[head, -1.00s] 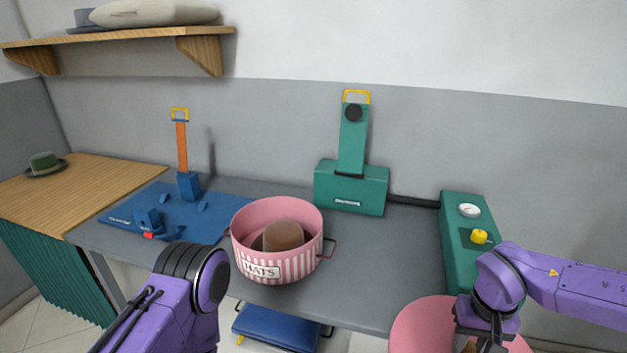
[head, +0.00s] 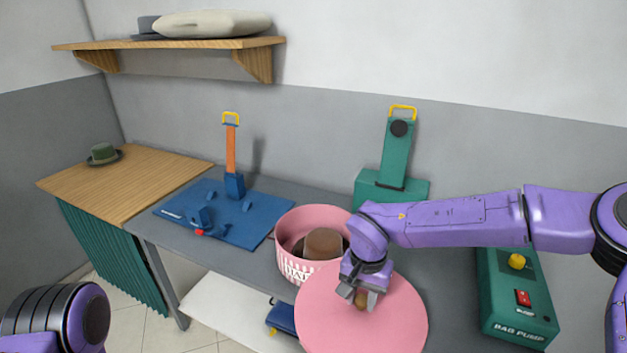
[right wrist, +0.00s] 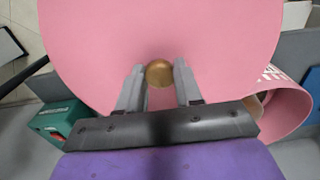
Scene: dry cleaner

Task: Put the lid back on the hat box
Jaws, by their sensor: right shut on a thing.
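The pink round lid (head: 385,320) is held by my right gripper (head: 362,298), which is shut on its wooden knob. The knob (right wrist: 159,73) shows between the fingers in the right wrist view, with the lid (right wrist: 100,35) spread beyond it. The pink hat box (head: 285,235) stands open on the grey table with a brown hat (head: 323,243) inside. The lid is in front of the box and to its right in the head view, hiding part of the striped front. My left arm shows at the lower left, but its gripper is out of view.
A blue board (head: 225,212) with an orange-handled upright lies left of the box. A green press (head: 392,180) stands behind, and a green bag pump unit (head: 515,300) is at the right. A wooden shelf (head: 170,43) is above.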

